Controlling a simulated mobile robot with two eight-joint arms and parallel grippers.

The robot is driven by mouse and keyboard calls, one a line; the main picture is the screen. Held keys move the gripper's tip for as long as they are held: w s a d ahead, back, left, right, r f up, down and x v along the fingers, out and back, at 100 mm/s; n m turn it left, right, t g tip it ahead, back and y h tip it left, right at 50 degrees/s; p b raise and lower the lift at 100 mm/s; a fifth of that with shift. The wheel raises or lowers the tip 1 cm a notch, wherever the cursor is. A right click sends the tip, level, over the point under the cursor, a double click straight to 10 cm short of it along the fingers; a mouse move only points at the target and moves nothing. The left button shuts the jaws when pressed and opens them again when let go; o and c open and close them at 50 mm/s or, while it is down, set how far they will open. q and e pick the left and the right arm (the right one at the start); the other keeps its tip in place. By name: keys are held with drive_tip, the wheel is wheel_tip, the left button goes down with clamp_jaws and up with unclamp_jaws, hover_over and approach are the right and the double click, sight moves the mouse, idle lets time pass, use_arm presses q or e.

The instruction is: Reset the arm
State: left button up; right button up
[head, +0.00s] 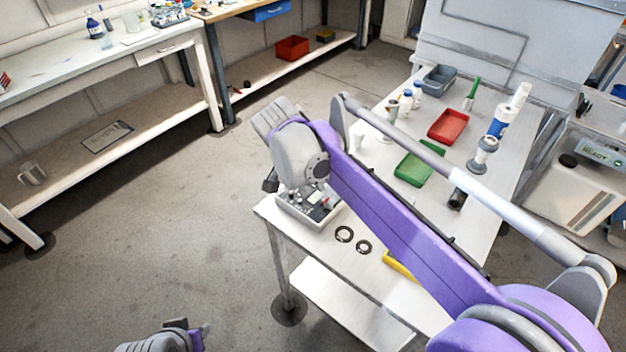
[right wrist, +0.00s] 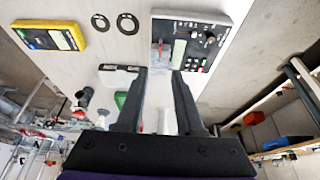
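My right arm, purple and grey, crosses the head view from the lower right corner to above the white table (head: 330,270). Its gripper fingers are mostly hidden behind the wrist there. In the right wrist view my right gripper (right wrist: 160,73) is open, with two dark fingers apart and nothing held between them. A grey control box (head: 308,207) with knobs, buttons and a red part stands at the table's near left corner; it also shows in the wrist view (right wrist: 213,50) just beyond the fingertips. Part of my left arm shows at the bottom edge of the head view; its fingers are not seen.
Two dark rings (head: 344,233) and a yellow meter (right wrist: 50,37) lie beside the box. A green tray (head: 418,165), a red tray (head: 448,126), a grey bin (head: 439,79) and bottles stand farther back. Open floor (head: 170,240) lies left of the table.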

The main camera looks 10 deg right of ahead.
drive_tip(key=shift+s, duration=0.1)
drive_tip(key=s+d+f+n+t+y, duration=0.1)
drive_tip(key=s+d+f+n, duration=0.2)
drive_tip(key=s, duration=0.9)
drive_tip(key=s+d+f+n+t+y, duration=0.1)
drive_tip(key=s+d+f+n+y, duration=0.1)
drive_tip(key=s+f+n, duration=0.5)
drive_tip(key=s+d+f, duration=0.1)
drive_tip(key=s+f, duration=0.1)
drive_tip(key=s, duration=0.2)
drive_tip(key=shift+s+n+t+y, duration=0.3)
drive_tip(key=shift+s+t, duration=0.05)
drive_tip(key=shift+t, duration=0.05)
drive_tip(key=shift+d, duration=0.1)
